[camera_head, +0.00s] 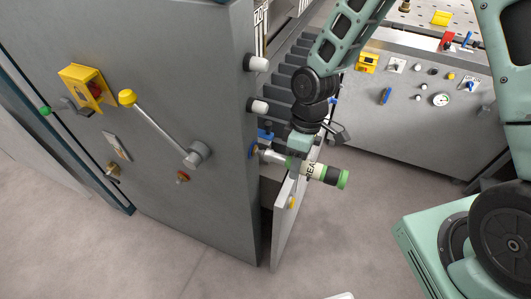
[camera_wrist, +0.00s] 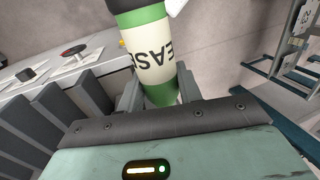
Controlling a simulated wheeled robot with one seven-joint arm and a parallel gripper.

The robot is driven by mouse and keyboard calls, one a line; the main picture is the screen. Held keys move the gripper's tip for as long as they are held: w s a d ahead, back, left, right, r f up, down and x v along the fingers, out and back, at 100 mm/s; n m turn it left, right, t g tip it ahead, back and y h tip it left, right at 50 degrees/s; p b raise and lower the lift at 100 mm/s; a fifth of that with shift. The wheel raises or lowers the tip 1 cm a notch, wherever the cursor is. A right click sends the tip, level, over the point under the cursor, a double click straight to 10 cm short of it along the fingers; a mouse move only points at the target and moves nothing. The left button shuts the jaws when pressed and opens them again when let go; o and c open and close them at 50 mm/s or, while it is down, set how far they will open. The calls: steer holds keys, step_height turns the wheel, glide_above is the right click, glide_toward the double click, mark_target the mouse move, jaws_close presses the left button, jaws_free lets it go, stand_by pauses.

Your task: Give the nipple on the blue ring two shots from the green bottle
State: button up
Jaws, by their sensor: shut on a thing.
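My gripper (camera_head: 297,166) is shut on the green bottle (camera_head: 328,174), which lies nearly level, with its green base to the right. The bottle also shows in the wrist view (camera_wrist: 155,55) between my two fingers, with a cream label reading "EASE". Its pale nozzle end points left at the blue ring (camera_head: 252,151) on the side of the grey cabinet. The nozzle tip is at or very close to the ring; I cannot tell whether they touch. The nipple is hidden behind the nozzle.
A narrow door (camera_head: 290,222) stands ajar just below the bottle. Two black-and-white knobs (camera_head: 258,106) stick out of the cabinet above the ring. A lever with a yellow knob (camera_head: 127,97) is on the cabinet front. A control panel (camera_head: 420,95) stands behind at right.

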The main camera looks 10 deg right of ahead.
mark_target(337, 170)
steer(key=shift+w+a, duration=0.2)
steer(key=shift+a, duration=0.1)
stand_by(0.4)
steer(key=shift+s+d, duration=0.65)
steer(key=shift+d, duration=0.25)
stand_by(0.4)
steer(key=shift+s+d+p, duration=0.15)
steer(key=shift+s+d, duration=0.65)
steer(key=shift+d, duration=0.3)
steer(key=shift+s+d+p, duration=0.15)
steer(key=shift+s+d, duration=0.6)
steer(key=shift+d, duration=0.3)
steer(key=shift+s+d+p, duration=0.15)
steer(key=shift+s+d, duration=0.65)
steer(key=shift+d, duration=0.3)
steer(key=shift+f, duration=0.1)
